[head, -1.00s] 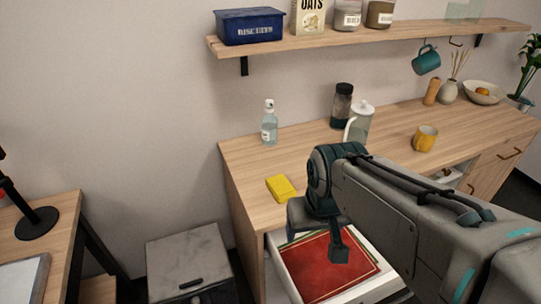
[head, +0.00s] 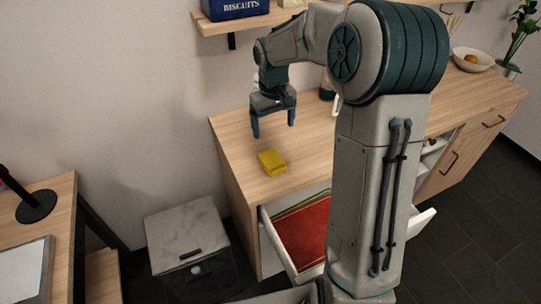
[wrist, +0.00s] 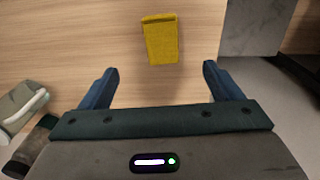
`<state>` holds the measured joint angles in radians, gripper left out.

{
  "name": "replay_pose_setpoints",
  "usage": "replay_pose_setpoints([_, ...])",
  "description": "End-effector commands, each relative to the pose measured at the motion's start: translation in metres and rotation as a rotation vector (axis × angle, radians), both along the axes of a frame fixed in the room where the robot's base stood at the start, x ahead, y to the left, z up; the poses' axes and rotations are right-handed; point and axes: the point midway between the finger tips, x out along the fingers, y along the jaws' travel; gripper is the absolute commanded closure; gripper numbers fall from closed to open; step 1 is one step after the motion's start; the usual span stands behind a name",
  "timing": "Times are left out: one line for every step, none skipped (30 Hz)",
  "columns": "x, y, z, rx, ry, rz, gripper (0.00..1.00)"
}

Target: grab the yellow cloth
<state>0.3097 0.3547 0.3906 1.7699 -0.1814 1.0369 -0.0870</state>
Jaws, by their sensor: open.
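The yellow cloth (head: 272,162) lies folded on the wooden counter (head: 240,160), near its left end and front edge. It also shows in the wrist view (wrist: 161,40), ahead of and roughly centred between the fingers. My gripper (head: 274,132) is open and empty, pointing down above the counter, behind and above the cloth. Its two fingertips also show in the wrist view (wrist: 160,72). Nothing covers the cloth.
An open drawer (head: 288,250) with a red item sticks out below the counter. A shelf with a blue biscuits tin (head: 235,9) hangs above. A bottle and jug show at the wrist view's left edge. A grey bin (head: 188,235) stands on the floor at left.

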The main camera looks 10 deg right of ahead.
Motion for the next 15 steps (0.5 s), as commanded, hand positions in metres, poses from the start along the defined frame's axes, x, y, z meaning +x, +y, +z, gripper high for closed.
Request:
replay_pose_setpoints([0.007, -0.001, -0.002, 0.009, 0.006, 0.003, 0.15])
replay_pose_setpoints([0.010, -0.002, -0.004, 0.012, 0.009, 0.006, 0.15])
replay_pose_setpoints([0.013, -0.002, -0.005, 0.016, 0.010, 0.008, 0.15])
replay_pose_setpoints([0.015, -0.002, -0.006, 0.018, 0.013, 0.010, 0.15])
replay_pose_setpoints([0.016, -0.002, -0.007, 0.020, 0.014, 0.011, 0.15])
replay_pose_setpoints([0.017, -0.002, -0.010, 0.022, 0.015, 0.012, 0.15])
replay_pose_setpoints([0.018, -0.002, -0.013, 0.023, 0.016, 0.012, 0.15])
replay_pose_setpoints([0.018, -0.002, -0.017, 0.024, 0.016, 0.013, 0.15])
replay_pose_setpoints([0.018, -0.002, -0.023, 0.024, 0.019, 0.013, 0.15])
replay_pose_setpoints([0.018, -0.002, -0.028, 0.024, 0.019, 0.013, 0.15])
replay_pose_setpoints([0.018, -0.002, -0.034, 0.023, 0.018, 0.014, 0.15])
replay_pose_setpoints([0.017, -0.002, -0.043, 0.024, 0.020, 0.015, 0.15])
replay_pose_setpoints([0.018, -0.002, -0.049, 0.024, 0.020, 0.014, 0.15])
replay_pose_setpoints([0.018, -0.002, -0.055, 0.024, 0.019, 0.013, 0.15])
replay_pose_setpoints([0.017, -0.002, -0.063, 0.024, 0.020, 0.014, 0.15])
